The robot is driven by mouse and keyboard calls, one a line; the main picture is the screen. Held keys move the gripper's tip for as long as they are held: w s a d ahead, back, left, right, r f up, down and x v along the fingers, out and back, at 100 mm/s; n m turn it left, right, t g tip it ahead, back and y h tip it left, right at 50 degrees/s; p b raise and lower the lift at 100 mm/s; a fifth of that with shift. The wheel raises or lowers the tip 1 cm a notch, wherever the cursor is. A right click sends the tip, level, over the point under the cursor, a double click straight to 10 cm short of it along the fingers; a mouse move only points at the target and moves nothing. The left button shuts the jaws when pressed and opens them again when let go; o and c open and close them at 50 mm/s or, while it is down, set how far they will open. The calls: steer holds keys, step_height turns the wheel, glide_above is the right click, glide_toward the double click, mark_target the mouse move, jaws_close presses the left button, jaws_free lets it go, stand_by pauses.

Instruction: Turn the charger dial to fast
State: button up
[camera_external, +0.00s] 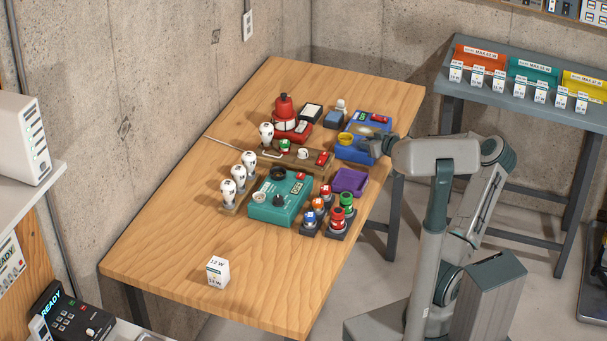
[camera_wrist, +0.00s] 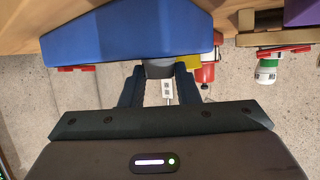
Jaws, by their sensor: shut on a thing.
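A blue device (camera_external: 368,124) with a red display and a yellow cup at its side stands at the table's right edge; I take it for the charger. Its blue body (camera_wrist: 100,32) fills the upper part of the wrist view. My gripper (camera_external: 374,147) reaches its near right side from the right. In the wrist view my gripper (camera_wrist: 160,73) has its dark fingers closed around a dark grey knob (camera_wrist: 159,69) at the edge of the blue body, likely the dial. Its pointer and any markings are hidden or too small to read.
A brown tray (camera_external: 262,157), a teal device (camera_external: 265,211), a purple bin (camera_external: 350,181) and several small coloured parts stand close by on the table. A white block (camera_external: 218,270) is at the near end. The table's front left is clear.

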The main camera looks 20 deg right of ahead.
steer(key=shift+a+r+m+h+b, duration=0.1)
steer(key=shift+a+m+h+b, duration=0.1)
steer(key=shift+m+h+b, duration=0.7)
steer(key=shift+a+m+h+b, duration=0.2)
steer(key=shift+m+h+b, duration=0.3)
steer(key=shift+m+h, duration=0.9)
steer(key=shift+h, duration=0.4)
steer(key=shift+m+h+b, duration=0.3)
steer(key=shift+m+h, duration=0.2)
steer(key=o, duration=1)
steer(key=shift+c, duration=0.2)
steer(key=shift+s, duration=0.1)
steer(key=b+v, duration=0.2)
steer(key=v, duration=1.1)
steer(key=shift+s+r, duration=0.15)
steer(key=shift+s, duration=0.1)
steer(key=shift+w+a, duration=0.1)
